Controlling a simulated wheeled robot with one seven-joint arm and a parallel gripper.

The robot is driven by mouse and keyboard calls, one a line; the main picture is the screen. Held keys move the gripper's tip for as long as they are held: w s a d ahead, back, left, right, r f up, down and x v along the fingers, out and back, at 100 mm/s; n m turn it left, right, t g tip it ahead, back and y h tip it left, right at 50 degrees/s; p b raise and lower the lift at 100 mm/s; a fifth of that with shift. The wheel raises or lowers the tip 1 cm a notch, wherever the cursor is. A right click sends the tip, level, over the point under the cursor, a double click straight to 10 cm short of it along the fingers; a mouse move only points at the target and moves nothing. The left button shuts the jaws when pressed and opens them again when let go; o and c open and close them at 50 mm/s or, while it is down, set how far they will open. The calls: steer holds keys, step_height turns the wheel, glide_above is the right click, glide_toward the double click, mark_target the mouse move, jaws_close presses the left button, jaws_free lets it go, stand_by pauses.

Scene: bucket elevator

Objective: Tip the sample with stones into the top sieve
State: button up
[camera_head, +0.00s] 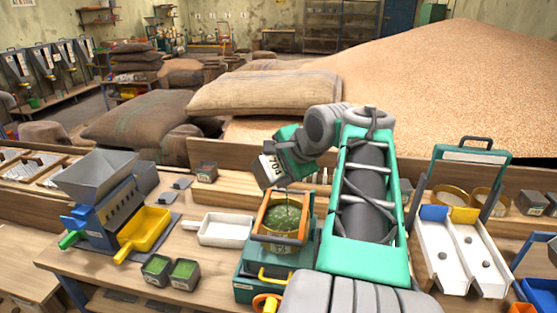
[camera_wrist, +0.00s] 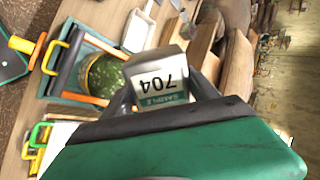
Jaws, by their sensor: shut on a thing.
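My gripper (camera_head: 287,158) is shut on a grey sample box (camera_head: 270,170) with a white label reading 704. The box is tilted and held above and slightly left of the top sieve (camera_head: 301,234). The wrist view shows the box (camera_wrist: 158,75) between the dark fingers of my gripper (camera_wrist: 160,92); its inside is hidden there. The sieve is round with a yellow rim, inside an orange frame on a green machine (camera_head: 246,268). Green grains (camera_head: 284,217) lie in the sieve, and the wrist view shows them too (camera_wrist: 107,75). Whether stones are among them is too small to tell.
A white tray (camera_head: 222,229) lies left of the sieve. Two boxes of green grains (camera_head: 184,274) stand at the front left. A grey hopper machine with a yellow tray (camera_head: 146,229) is farther left. White channels (camera_head: 460,255) stand at right. Sacks and a grain heap are behind.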

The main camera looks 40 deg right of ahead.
steer(key=shift+d+r+m+y+p, duration=0.3)
steer(key=shift+y+p, duration=0.2)
steer(key=shift+p, duration=1.4)
